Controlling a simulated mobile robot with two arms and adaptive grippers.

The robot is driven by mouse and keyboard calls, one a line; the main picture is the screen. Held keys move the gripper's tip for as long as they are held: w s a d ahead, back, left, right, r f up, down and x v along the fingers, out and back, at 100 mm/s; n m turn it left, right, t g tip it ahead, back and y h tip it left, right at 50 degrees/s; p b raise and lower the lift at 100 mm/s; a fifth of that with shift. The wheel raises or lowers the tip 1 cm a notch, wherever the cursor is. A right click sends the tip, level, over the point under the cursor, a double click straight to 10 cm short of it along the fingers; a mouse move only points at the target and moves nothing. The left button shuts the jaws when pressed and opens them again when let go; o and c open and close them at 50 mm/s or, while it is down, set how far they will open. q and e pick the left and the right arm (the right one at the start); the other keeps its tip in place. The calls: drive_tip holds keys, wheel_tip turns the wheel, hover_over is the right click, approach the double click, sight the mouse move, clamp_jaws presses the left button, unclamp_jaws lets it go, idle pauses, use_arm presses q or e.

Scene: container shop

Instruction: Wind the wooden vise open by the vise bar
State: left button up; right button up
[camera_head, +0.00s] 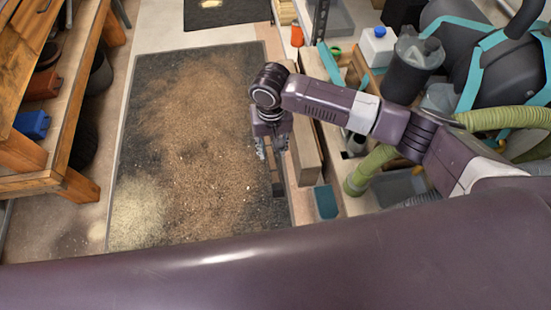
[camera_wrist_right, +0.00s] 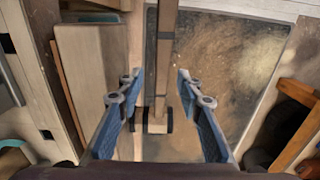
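My right gripper (camera_head: 272,152) hangs over the edge of the workbench (camera_head: 305,150) in the head view. In the right wrist view, my right gripper (camera_wrist_right: 158,92) is open, with its two blue fingers spread apart. A long upright wooden piece (camera_wrist_right: 167,50) with dark bands shows between and beyond the fingers, apparently part of the vise. At its lower end sits a pale block (camera_wrist_right: 157,124) with a dark round end beside it. I see no finger touching it. I cannot clearly tell the vise bar from the vise body. My left gripper is not in view.
A dark mat (camera_head: 185,140) strewn with sawdust covers the floor. A wooden shelf (camera_head: 60,120) with bins stands at left. A green hose (camera_head: 375,165), a dark canister (camera_head: 412,68) and an orange cup (camera_head: 297,36) are at right. The floor between is free.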

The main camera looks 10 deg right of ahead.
sight(271, 159)
drive_tip(key=f, duration=0.7)
drive_tip(key=shift+s+a, duration=0.2)
drive_tip(key=shift+c, duration=0.3)
clamp_jaws()
